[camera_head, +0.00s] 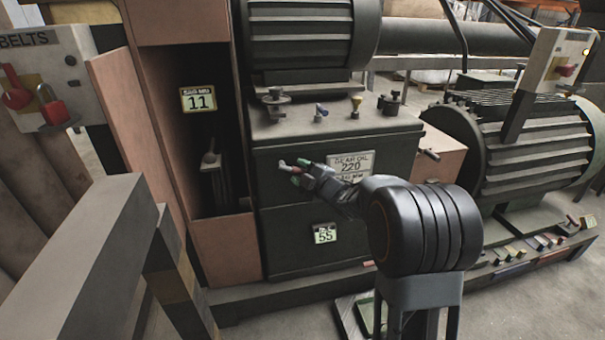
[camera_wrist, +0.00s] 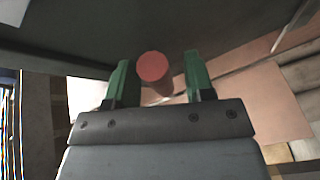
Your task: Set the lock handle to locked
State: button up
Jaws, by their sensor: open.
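A red round-ended handle (camera_wrist: 153,67) shows between the fingertips in the wrist view, with a gap to each green finger. My gripper (camera_wrist: 158,80) is open. In the head view my gripper (camera_head: 298,171) is small, in front of the dark gearbox front, with a reddish tip (camera_head: 283,163) at its left. How the handle is mounted is hidden. Another red handle (camera_head: 14,88) is on the BELTS box (camera_head: 58,58) at the far left, with a red padlock (camera_head: 54,111) beside it. I cannot tell from the pictures which handle is the lock handle.
The gearbox (camera_head: 285,220) carries a GEAR OIL 220 label (camera_head: 350,166) and several small fittings on top. A recess with a lever (camera_head: 209,158) lies left. A grey rail (camera_head: 100,245) stands front left. A ribbed motor (camera_head: 535,150) and a switch box (camera_head: 562,62) are right.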

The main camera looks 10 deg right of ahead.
jog(key=shift+c, duration=0.5)
grip_shut()
